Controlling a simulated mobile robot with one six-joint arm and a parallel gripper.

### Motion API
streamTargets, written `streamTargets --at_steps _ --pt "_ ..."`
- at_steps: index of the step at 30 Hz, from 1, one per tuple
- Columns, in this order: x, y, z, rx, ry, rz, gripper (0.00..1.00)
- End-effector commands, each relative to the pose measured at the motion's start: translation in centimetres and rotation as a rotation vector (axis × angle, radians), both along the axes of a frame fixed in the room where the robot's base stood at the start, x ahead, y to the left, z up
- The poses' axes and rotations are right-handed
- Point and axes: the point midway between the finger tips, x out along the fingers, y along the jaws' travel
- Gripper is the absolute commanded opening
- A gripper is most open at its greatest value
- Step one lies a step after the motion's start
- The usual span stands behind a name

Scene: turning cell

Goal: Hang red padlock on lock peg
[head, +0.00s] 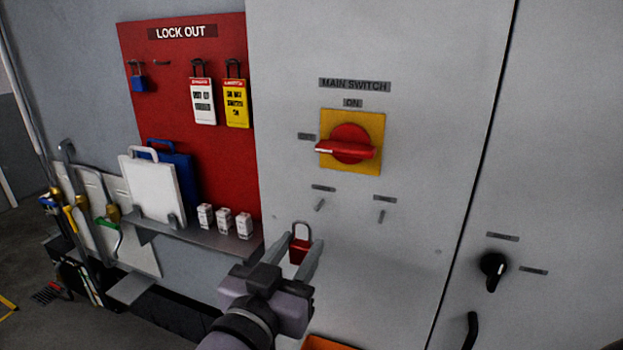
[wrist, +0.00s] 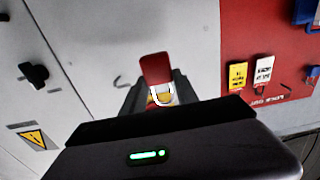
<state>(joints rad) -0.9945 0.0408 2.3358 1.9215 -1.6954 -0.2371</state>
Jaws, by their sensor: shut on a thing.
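The red padlock (head: 299,252) is in my gripper (head: 300,245), between its two grey fingers, with its grey shackle pointing up. The padlock also shows in the wrist view (wrist: 155,68), which is upside down, with its body between the fingers (wrist: 156,90) and its shackle lower in the picture. In the head view the padlock is in front of the grey cabinet, below two small pegs, one left (head: 319,204) and one right (head: 381,215), each under a label. I cannot read which is the lock peg. Both pegs look empty.
A red rotary main switch (head: 348,148) on a yellow plate is above the pegs. The red lock-out board (head: 185,100) at left carries a blue padlock (head: 138,80) and two tags. A shelf (head: 200,237) with white boxes juts out left of my gripper.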

Motion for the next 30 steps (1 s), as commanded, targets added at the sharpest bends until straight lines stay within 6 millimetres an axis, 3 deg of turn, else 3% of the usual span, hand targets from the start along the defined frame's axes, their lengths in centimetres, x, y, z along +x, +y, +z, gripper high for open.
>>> streamTargets --at_steps 30 --pt "7.7 -2.8 -0.9 0.001 0.000 -0.001 0.00"
